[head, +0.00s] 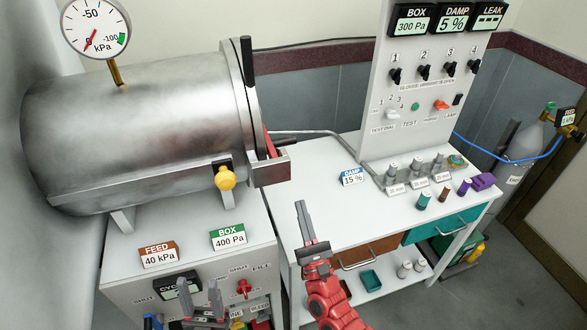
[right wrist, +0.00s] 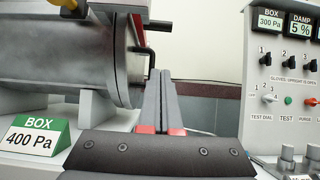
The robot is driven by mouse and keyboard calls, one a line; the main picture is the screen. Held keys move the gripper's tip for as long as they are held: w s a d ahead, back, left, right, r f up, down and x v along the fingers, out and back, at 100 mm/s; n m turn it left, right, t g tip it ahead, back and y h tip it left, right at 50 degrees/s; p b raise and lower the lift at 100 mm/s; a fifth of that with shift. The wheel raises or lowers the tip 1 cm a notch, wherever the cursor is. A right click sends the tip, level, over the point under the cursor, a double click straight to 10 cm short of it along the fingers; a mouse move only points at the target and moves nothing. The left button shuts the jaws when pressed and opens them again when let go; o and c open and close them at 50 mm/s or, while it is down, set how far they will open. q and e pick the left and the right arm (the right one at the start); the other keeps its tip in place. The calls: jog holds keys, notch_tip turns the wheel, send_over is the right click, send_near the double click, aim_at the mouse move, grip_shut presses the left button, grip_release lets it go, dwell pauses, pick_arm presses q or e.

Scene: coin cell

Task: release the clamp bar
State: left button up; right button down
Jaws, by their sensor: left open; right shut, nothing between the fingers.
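The steel chamber (head: 140,125) has a round door at its right end, with an upright black bar (head: 247,62) at its upper edge. A grey bracket (head: 270,170) with a red part (head: 270,146) sits at the door's lower right. I cannot tell for sure which part is the clamp bar. My right gripper (head: 302,208) is shut and empty, pointing up, below and right of the bracket and apart from it. In the right wrist view its fingers (right wrist: 160,75) stand just right of the chamber door. My left gripper (head: 200,286) is open and empty at the bottom, before the cabinet front.
A yellow knob (head: 225,178) juts from the chamber. FEED (head: 159,254) and BOX (head: 228,237) signs stand on the cabinet top. Right are a switch panel (head: 425,85) and small cylinders (head: 424,201) on a white bench (head: 310,185). The bench's left part is clear.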

jog(key=s+r+p+x, duration=0.1)
jog(key=r+p+x, duration=0.1)
jog(key=p+x, duration=0.5)
jog(key=x, duration=0.5)
jog(key=shift+d+r, duration=0.2)
jog(key=shift+r, duration=0.15)
jog(key=shift+f, duration=0.1)
jog(key=shift+w, duration=0.1)
